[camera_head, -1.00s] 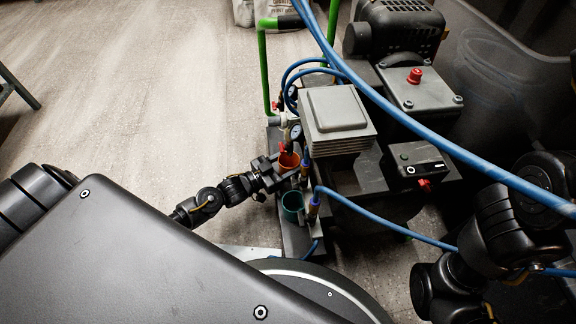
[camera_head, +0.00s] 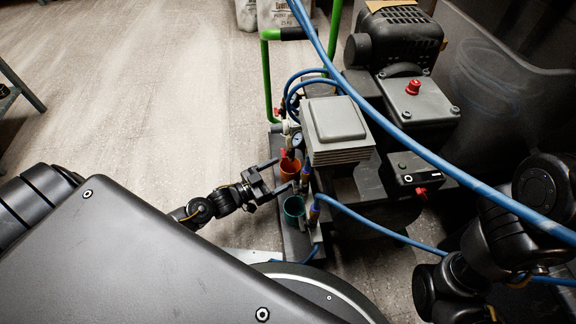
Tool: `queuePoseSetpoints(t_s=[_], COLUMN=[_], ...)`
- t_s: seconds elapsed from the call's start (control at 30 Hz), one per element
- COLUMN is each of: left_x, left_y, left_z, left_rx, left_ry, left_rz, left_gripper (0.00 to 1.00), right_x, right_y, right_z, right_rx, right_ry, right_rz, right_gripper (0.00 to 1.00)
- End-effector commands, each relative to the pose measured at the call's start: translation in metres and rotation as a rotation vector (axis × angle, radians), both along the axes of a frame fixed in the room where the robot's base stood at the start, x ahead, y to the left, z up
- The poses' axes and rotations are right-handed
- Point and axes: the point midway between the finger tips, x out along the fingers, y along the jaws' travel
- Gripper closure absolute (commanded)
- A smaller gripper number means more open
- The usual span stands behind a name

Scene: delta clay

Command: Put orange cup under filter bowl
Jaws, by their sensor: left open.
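The orange cup (camera_head: 290,171) stands upright on the narrow dark base beside the compressor. A small red-tipped part, perhaps the bottom of the filter bowl, shows at the cup's rim; whether it is directly above the cup or touching it I cannot tell. The filter bowl itself is hard to make out among the fittings. My left gripper (camera_head: 284,175) is open, to the left of the cup, with its two fingers spread towards it and apparently empty. My right arm is at the right edge; its gripper is not in view.
A teal cup (camera_head: 293,208) stands nearer than the orange one. A pressure gauge (camera_head: 297,139) and the grey finned block (camera_head: 337,121) are close by. A blue hose (camera_head: 385,113) crosses the view; a green handle (camera_head: 266,75) rises behind.

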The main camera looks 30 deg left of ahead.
Motion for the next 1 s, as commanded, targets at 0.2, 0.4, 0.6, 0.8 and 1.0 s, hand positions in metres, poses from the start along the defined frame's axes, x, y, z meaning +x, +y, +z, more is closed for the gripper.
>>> queuePoseSetpoints(t_s=[0.2, 0.4, 0.6, 0.8, 1.0], left_x=[-0.041, -0.062, -0.069, -0.068, -0.068], left_y=[0.023, 0.036, 0.04, 0.039, 0.039], left_z=[0.003, 0.001, 0.0, 0.0, 0.0], left_rx=[0.001, 0.0, 0.001, 0.001, 0.001], left_ry=[0.004, 0.001, 0.0, 0.0, 0.0], left_rz=[0.002, 0.001, 0.001, 0.001, 0.001], left_gripper=[0.2, 0.2, 0.2, 0.2, 0.2], right_x=[0.0, 0.0, 0.002, 0.002, 0.002], right_y=[0.002, 0.003, 0.004, 0.004, 0.004], right_z=[0.025, 0.031, 0.028, 0.027, 0.027], right_rx=[-0.008, -0.013, -0.022, -0.027, -0.025], right_ry=[0.0, -0.001, 0.008, 0.008, 0.007], right_rz=[0.0, -0.001, -0.006, -0.01, -0.008], right_gripper=[0.54, 0.54, 0.54, 0.54, 0.54])
